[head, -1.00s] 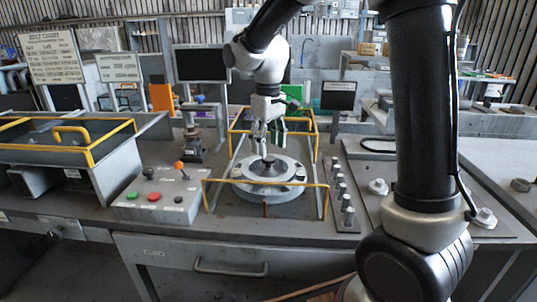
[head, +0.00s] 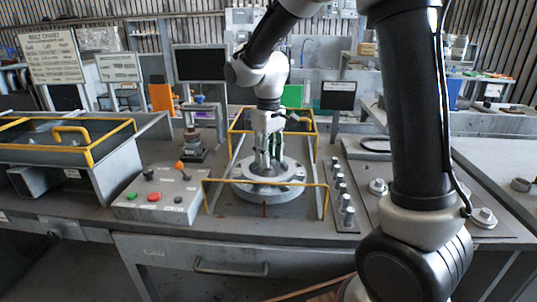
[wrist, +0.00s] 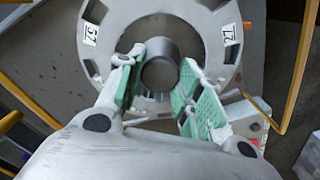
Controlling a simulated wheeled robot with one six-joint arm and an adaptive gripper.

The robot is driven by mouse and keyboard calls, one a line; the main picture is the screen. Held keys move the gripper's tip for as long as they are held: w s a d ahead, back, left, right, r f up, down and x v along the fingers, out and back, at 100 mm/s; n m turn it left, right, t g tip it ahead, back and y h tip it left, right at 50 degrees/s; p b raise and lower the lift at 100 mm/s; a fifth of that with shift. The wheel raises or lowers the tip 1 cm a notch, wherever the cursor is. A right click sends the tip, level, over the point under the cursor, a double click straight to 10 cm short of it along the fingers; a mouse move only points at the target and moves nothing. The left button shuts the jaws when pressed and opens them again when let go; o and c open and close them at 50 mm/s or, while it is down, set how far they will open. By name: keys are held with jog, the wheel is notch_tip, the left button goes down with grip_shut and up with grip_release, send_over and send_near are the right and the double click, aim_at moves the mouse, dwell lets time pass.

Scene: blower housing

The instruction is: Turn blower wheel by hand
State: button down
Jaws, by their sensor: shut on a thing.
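The blower wheel, a grey metal disc (head: 290,186), lies flat on the bench inside a yellow-railed frame. In the wrist view the disc (wrist: 205,22) has slots around its rim and number labels, one reading 27. A dark round hub (wrist: 160,73) with a hole stands at its centre. My gripper (head: 268,165) points down over the middle of the wheel. In the wrist view my gripper (wrist: 160,80) has its green-padded fingers on either side of the hub, shut on it. The fingers hide part of the wheel, and the exact contact is hard to see.
Yellow rails (head: 265,184) stand in front of and behind the wheel. A control box (head: 158,195) with buttons and an orange-tipped lever is on the left. A row of metal pegs (head: 343,195) is on the right. A drawer (head: 230,265) is below the bench top.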

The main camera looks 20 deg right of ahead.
jog(key=shift+n, duration=0.3)
jog(key=n, duration=0.9)
jog(key=shift+n, duration=0.4)
jog(key=n, duration=0.4)
jog(key=shift+n, duration=0.3)
jog(key=n, duration=0.4)
jog(key=shift+n, duration=0.3)
jog(key=c, duration=0.9)
grip_release()
jog(key=shift+c, duration=0.2)
